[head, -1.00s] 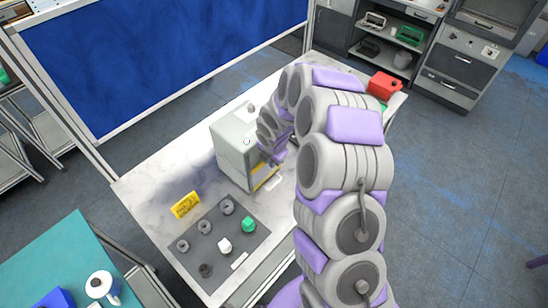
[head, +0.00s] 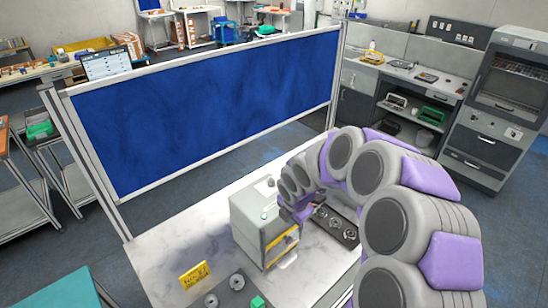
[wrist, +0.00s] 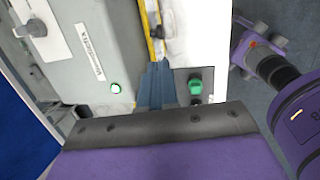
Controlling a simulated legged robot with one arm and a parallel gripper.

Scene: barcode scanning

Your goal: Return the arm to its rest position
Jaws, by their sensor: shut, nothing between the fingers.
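My gripper (wrist: 155,85) is shut, with its blue-grey fingertips together and nothing between them. In the wrist view it hangs over the edge of the pale grey box-shaped machine (wrist: 75,75), by a yellow strip (wrist: 155,35). Contact with the machine cannot be told. In the head view my arm (head: 395,215) arches from the lower right, bent over, with its end beside the upper right of the machine (head: 258,228). The fingertips are hidden there.
The white table (head: 180,245) holds a yellow sign (head: 195,275), a grey mat with round parts (head: 225,292) and a green part (head: 258,302). A dark tray (head: 340,228) lies right of the machine. A blue panel (head: 210,110) stands behind.

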